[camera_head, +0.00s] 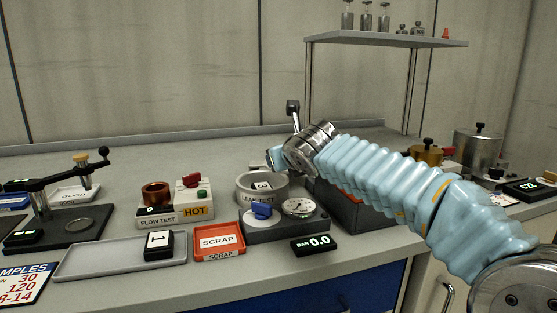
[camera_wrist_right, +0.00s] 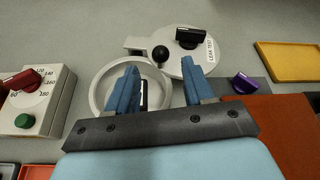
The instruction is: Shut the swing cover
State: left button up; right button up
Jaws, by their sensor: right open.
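The swing cover (camera_wrist_right: 205,62) is a pale round lid marked LEAK TEST, with a black bar handle and a black ball knob (camera_wrist_right: 160,53). It lies swung to the side of the round grey leak-test pot (camera_wrist_right: 98,92), whose mouth is uncovered. The pot also shows in the head view (camera_head: 243,196), with a black block marked 3 (camera_head: 262,186) inside. My right gripper (camera_wrist_right: 160,86) is open and empty; the ball knob appears between and beyond its blue fingertips. In the head view my right gripper (camera_head: 274,157) is above and behind the pot, hiding the cover. My left gripper is out of view.
A gauge (camera_head: 299,207) and blue knob (camera_head: 261,210) sit at the pot's front. The flow-test box (camera_head: 174,210), red scrap tray (camera_head: 218,241) and grey tray (camera_head: 108,262) are to the left. A shelf (camera_head: 385,40) stands behind.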

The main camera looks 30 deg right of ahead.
jog(key=x, duration=0.5)
jog(key=shift+c, duration=0.3)
grip_shut()
